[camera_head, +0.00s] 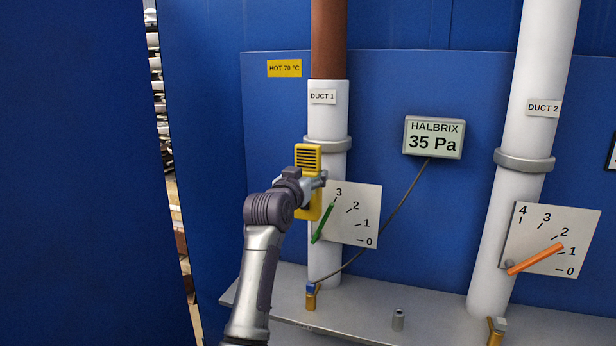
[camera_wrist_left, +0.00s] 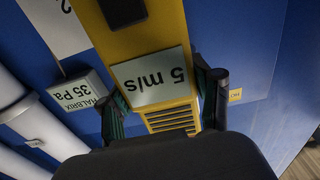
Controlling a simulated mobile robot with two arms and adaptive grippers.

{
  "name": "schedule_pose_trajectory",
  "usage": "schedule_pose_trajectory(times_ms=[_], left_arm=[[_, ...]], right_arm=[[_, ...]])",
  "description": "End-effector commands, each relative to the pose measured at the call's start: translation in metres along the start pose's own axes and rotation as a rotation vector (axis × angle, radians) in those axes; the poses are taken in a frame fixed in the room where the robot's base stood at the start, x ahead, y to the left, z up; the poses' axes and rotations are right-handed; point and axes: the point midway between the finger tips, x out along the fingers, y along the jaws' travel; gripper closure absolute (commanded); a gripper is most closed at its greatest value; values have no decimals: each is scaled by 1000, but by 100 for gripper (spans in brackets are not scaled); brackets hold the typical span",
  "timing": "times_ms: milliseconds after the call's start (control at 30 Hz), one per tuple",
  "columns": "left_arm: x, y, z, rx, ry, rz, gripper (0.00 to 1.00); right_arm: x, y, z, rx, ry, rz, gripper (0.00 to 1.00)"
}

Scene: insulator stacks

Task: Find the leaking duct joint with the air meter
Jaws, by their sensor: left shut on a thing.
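My left gripper (camera_head: 314,184) is shut on the yellow air meter (camera_head: 308,156) and holds it upright in front of duct 1 (camera_head: 328,115). The meter's slotted top is close to the grey joint collar (camera_head: 335,144); contact cannot be told. In the left wrist view the meter (camera_wrist_left: 138,42) sits between the gripper's fingers (camera_wrist_left: 165,98), and its display (camera_wrist_left: 152,78) reads 5 m/s, upside down. Duct 2 (camera_head: 541,70), white, has its grey joint collar (camera_head: 524,160) on the right. My right gripper is not in view.
A HALBRIX display (camera_head: 433,138) reads 35 Pa; its cable runs down to duct 1's base. Dial plates stand at duct 1 (camera_head: 358,222), with a green lever near 3, and duct 2 (camera_head: 562,235), with an orange lever between 1 and 2. A yellow sign (camera_head: 284,68) reads HOT 70 °C.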

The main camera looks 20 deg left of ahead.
Motion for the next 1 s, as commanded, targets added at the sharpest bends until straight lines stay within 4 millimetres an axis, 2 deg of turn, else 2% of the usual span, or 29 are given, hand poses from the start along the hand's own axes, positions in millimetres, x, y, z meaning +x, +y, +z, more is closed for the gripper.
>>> schedule_pose_trajectory(times_ms=[467, 1000], left_arm=[[-3, 0, -2, 0, 3, 0, 87], [-56, 0, -2, 0, 3, 0, 87]], right_arm=[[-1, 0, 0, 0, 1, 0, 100], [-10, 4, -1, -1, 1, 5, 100]])
